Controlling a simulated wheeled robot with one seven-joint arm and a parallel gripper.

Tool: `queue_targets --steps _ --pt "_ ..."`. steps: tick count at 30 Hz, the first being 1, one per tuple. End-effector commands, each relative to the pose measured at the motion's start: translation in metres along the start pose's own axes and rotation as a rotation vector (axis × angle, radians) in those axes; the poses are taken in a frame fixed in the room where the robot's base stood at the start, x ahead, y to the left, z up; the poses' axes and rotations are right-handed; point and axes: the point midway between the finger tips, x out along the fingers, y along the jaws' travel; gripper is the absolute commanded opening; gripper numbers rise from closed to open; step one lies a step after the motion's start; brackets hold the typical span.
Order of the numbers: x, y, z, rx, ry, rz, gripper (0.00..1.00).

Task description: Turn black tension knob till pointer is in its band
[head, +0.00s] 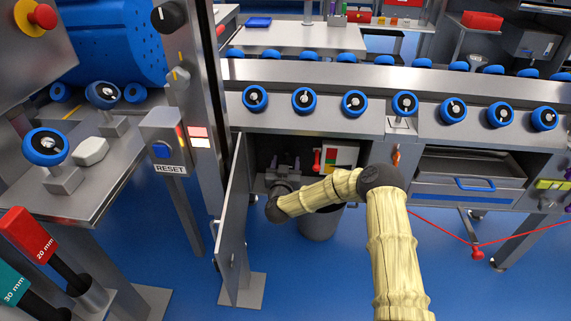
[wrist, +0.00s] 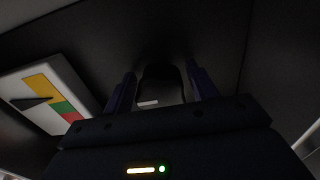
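The black tension knob (wrist: 162,82) is a dark round-ended shape with a small white mark, inside a dark open cabinet. In the wrist view my gripper (wrist: 161,80) has one finger on each side of it, with a narrow dark gap showing on both sides. Contact is hard to judge in the dim light. A white gauge plate (wrist: 28,82) with yellow, green and red bands is at the left; its black pointer (wrist: 32,103) has its tip on the yellow near the green. In the head view my gripper (head: 284,168) reaches into the cabinet, left of the gauge plate (head: 341,157).
The cabinet door (head: 232,235) stands open at the left of my arm. A red handle (head: 316,161) is between my gripper and the gauge. A grey bin (head: 318,224) stands below my forearm. Another black knob (head: 168,17) is on the post.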

Motion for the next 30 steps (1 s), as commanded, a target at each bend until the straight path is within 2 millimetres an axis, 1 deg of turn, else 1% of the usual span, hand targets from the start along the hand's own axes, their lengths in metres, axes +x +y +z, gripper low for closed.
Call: queue_targets --steps 1,3,5,13,19,26,30 --pt "-0.0001 -0.0001 0.0001 0.000 0.000 0.000 0.47" --pt "-0.0002 -0.0001 0.0001 0.000 0.000 0.000 0.33" --pt "-0.0002 -0.0001 0.0001 0.000 0.000 0.000 0.22" --pt "-0.0003 -0.0001 -0.0001 0.012 0.000 0.000 0.22" --pt "-0.0003 -0.0001 -0.0008 0.067 0.001 0.000 0.22" --pt "-0.0003 -0.0010 -0.0019 0.203 0.001 -0.001 0.22" --pt "-0.0003 -0.0011 -0.0020 0.319 0.001 0.000 0.22"
